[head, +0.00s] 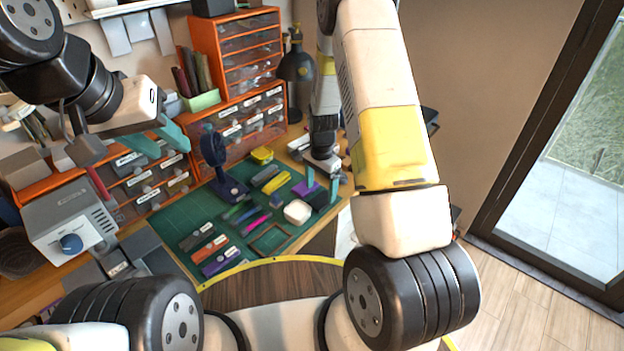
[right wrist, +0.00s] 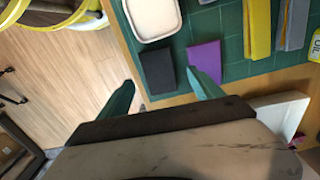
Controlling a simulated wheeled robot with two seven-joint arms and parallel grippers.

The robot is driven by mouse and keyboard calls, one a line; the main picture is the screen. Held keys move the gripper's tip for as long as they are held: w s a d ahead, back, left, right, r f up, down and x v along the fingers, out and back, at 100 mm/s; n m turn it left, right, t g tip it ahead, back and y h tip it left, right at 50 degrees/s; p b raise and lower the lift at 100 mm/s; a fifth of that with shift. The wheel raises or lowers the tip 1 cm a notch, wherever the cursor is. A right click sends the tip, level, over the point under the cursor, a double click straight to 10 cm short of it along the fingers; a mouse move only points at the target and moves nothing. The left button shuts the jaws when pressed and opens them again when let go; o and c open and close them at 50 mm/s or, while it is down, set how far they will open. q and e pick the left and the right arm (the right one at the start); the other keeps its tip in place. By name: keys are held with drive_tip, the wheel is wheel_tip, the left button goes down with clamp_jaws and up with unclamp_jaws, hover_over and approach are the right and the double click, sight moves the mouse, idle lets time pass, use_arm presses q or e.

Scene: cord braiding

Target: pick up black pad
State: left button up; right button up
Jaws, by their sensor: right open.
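The black pad (right wrist: 157,70) lies flat near the edge of the green mat in the right wrist view. It also shows as a dark patch in the head view (head: 319,201), partly behind my right gripper's finger. My right gripper (right wrist: 160,78) is open and empty. Its teal fingertips appear on either side of the black pad, with the right one over the purple pad (right wrist: 205,60). I cannot tell its exact height above the pad. My left gripper (head: 157,140) is open and empty in front of the orange drawers at the left.
The green cutting mat (head: 190,215) holds several coloured strips, a white dish (head: 297,211) and a dark blue stand (head: 228,183). A grey box with a blue knob (head: 72,225) stands at the left. Orange drawer units (head: 236,130) line the back.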

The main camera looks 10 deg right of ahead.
wheel_tip(320, 180, down, 4)
drive_tip(key=shift+s+f, duration=0.1)
drive_tip(key=c, duration=1.5)
drive_tip(key=shift+r, duration=0.2)
drive_tip(key=shift+r, duration=0.6)
drive_tip(key=shift+s+r, duration=0.2)
drive_tip(key=shift+r, duration=1)
drive_tip(key=s+a+r, duration=0.1)
drive_tip(key=s+a, duration=0.1)
drive_tip(key=s, duration=1.3)
wheel_tip(320, 180, up, 8)
drive_tip(key=n, duration=1.1)
hover_over(321, 200)
drive_tip(key=s, duration=0.5)
drive_tip(key=shift+a+r, duration=0.15)
drive_tip(key=shift+a, duration=0.25)
